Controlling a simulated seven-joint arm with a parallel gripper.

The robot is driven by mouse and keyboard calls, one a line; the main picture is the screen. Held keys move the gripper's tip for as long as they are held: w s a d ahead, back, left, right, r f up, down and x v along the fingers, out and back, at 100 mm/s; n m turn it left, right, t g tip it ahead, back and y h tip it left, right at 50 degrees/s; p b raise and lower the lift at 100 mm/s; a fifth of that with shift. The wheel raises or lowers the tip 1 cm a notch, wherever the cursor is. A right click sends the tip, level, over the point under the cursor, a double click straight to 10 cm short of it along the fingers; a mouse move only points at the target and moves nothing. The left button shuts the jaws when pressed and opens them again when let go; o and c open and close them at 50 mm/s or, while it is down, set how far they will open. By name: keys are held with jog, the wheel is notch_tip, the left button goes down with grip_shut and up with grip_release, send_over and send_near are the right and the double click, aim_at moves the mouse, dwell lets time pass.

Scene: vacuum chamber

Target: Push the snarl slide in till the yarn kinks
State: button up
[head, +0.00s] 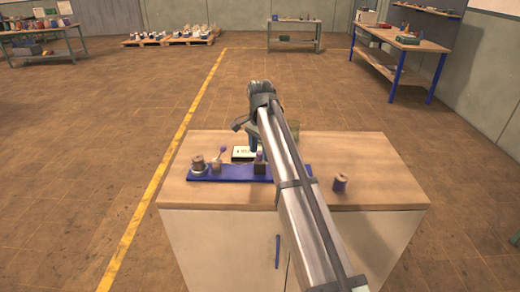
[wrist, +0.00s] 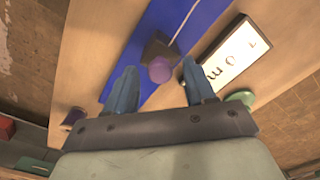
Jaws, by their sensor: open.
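A blue base plate (head: 236,172) lies on the wooden top. On it a dark block with a purple knob (head: 260,157), which looks like the snarl slide, stands near its middle; the knob also shows in the wrist view (wrist: 160,69). A pale thin yarn (wrist: 184,20) runs from the block toward the upper edge there. My gripper (wrist: 159,66) is open, its two blue fingers apart on either side of the knob in that view. I cannot tell whether they touch it. In the head view my arm hides part of the plate.
A thread spool (head: 198,164) and a small brown piece (head: 216,165) with a purple-tipped pin stand on the plate's left. A white display (wrist: 233,57) lies beside the plate. Another spool (head: 340,182) stands on the wooden top (head: 375,160) at right, with clear room around it.

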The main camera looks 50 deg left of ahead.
jog(key=shift+r, duration=0.1)
notch_tip(320, 180, up, 14)
jog(key=shift+f, duration=0.2)
dwell(0.3)
dwell(0.5)
